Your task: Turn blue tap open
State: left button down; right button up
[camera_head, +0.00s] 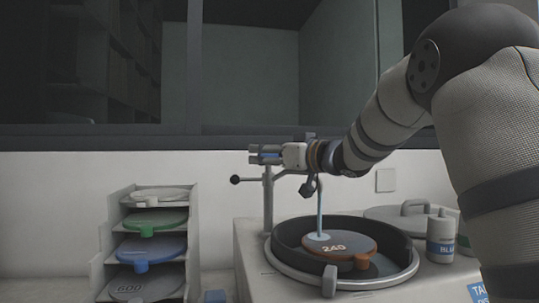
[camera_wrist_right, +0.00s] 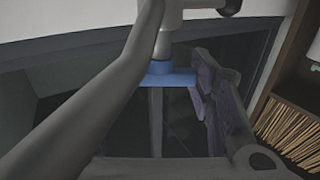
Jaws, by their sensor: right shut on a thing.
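The blue tap (camera_wrist_right: 168,76) is a blue collar with a lever on a pale metal pipe in the right wrist view. My right gripper (camera_head: 262,154) reaches in from the right at the top of the upright tap post (camera_head: 268,205). Its fingers are shut on the blue lever, with one finger on each side; only a little blue (camera_head: 268,155) shows between them in the head view. A thin pale-blue stream (camera_head: 320,208) runs from below the dark nozzle (camera_head: 308,188) to the disc marked 240 (camera_head: 345,247). My left gripper is not in view.
The disc lies in a round dark basin (camera_head: 286,262) on the pale press housing. A rack (camera_head: 118,215) of several coloured discs stands at the left. A lid with a handle (camera_head: 414,206) and a grey bottle (camera_head: 440,237) stand at the right. The wall is close behind.

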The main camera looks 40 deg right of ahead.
jog(key=shift+w+f, duration=0.1)
jog(key=shift+f, duration=0.05)
jog(key=o, duration=1.2)
jog(key=shift+w, duration=0.15)
jog(key=s, duration=1.2)
jog(key=shift+s+d, duration=0.1)
jog(key=shift+c, duration=0.7)
